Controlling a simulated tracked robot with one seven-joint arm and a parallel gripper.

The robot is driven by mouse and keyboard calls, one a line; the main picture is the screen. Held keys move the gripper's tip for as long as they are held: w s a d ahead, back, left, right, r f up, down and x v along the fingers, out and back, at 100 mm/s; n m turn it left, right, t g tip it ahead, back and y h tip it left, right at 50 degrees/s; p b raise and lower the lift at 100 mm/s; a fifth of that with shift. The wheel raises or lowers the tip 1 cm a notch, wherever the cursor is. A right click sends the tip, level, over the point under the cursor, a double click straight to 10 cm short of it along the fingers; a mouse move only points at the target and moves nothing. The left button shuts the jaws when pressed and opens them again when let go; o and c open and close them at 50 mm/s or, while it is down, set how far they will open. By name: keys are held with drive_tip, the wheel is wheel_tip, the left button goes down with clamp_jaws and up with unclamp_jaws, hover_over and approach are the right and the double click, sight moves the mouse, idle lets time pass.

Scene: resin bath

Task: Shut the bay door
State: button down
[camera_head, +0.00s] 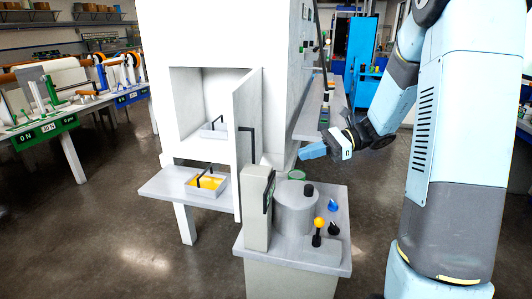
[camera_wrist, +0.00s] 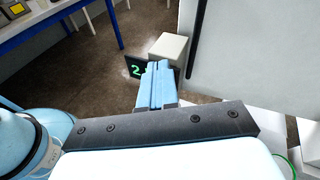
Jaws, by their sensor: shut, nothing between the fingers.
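The white bay door (camera_head: 243,160) stands open, swung outward from the bay (camera_head: 190,95) in the white cabinet. A dark bar handle (camera_head: 252,146) is on its right face. In the wrist view a white panel (camera_wrist: 250,60) with a dark vertical bar (camera_wrist: 197,40) fills the upper right; it looks like the door and its handle. My gripper (camera_head: 306,152) is right of the door, apart from it in the head view. Its fingers (camera_wrist: 155,80) are together and empty in the wrist view, left of the panel.
A tray (camera_head: 213,131) sits inside the bay. A tray of yellow resin (camera_head: 206,187) rests on the shelf (camera_head: 160,186) in front. A console (camera_head: 330,258) with a display box (camera_head: 257,210), knobs and a yellow-topped lever (camera_head: 318,228) stands in front of the door.

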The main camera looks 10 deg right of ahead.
drive_tip(key=w+d+f+m+t+y, duration=0.2)
drive_tip(key=w+d+m+y, duration=0.1)
drive_tip(key=w, duration=0.2)
drive_tip(key=a, duration=1.4)
drive_tip(key=shift+w, duration=0.3)
drive_tip(key=shift+f, duration=0.1)
